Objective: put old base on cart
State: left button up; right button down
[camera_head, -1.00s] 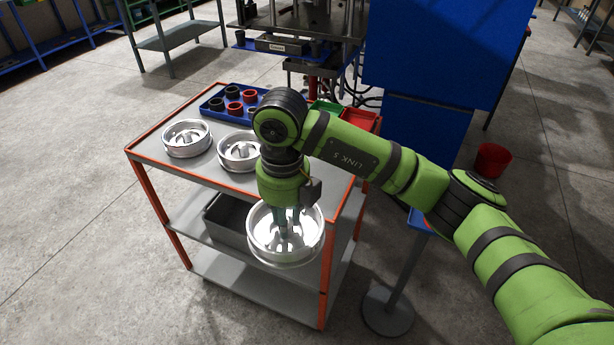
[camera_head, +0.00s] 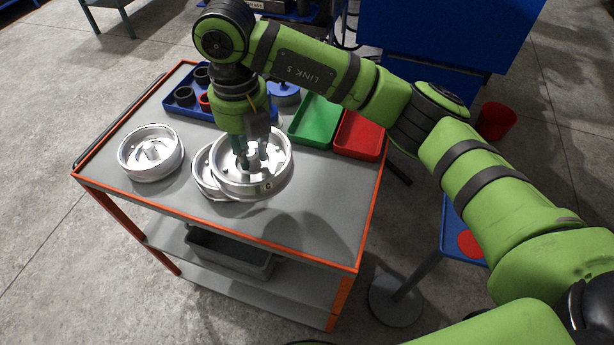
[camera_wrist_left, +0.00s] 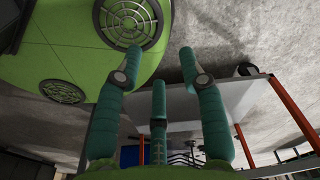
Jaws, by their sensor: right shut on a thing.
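My right gripper (camera_head: 252,158) is shut on a round silver metal base (camera_head: 262,188), gripping it at its middle. The held base is over the top of the cart (camera_head: 300,225). It partly covers a second silver base (camera_head: 203,178) behind it; I cannot tell whether the two touch. A third silver base (camera_head: 150,153) stands at the left of the cart top. My left gripper (camera_wrist_left: 158,75) shows only in the left wrist view; its three teal fingers are spread apart with nothing between them.
A blue tray (camera_head: 180,108) with black and red rings stands at the back of the cart. A green tray (camera_head: 315,122) and a red tray (camera_head: 358,136) are at the back right. The front right of the cart top is clear. A grey bin (camera_head: 230,252) sits on the lower shelf.

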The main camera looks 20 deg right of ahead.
aim_at(282, 162)
jog(key=shift+w+d+r, duration=0.1)
jog(key=shift+w, duration=0.1)
jog(key=d, duration=0.1)
jog(key=s+d+f+p, duration=0.1)
jog(key=d, duration=0.1)
jog(key=s+d+f+p, duration=0.1)
jog(key=d, duration=0.1)
jog(key=shift+s+f, duration=0.1)
jog(key=shift+f, duration=0.15)
jog(key=d+f, duration=0.1)
jog(key=d, duration=0.1)
jog(key=s+d+f+p, duration=0.1)
jog(key=d, duration=0.1)
jog(key=d+f+p, duration=0.1)
jog(key=d+f, duration=0.1)
jog(key=shift+s, duration=0.4)
jog(key=shift+f+p, duration=0.35)
jog(key=shift+p, duration=0.05)
jog(key=shift+a+f+p, duration=0.1)
jog(key=shift+f+p, duration=0.45)
jog(key=shift+f, duration=1.2)
pick_arm(q)
notch_tip(282, 162, up, 6)
jog(key=shift+s, duration=0.2)
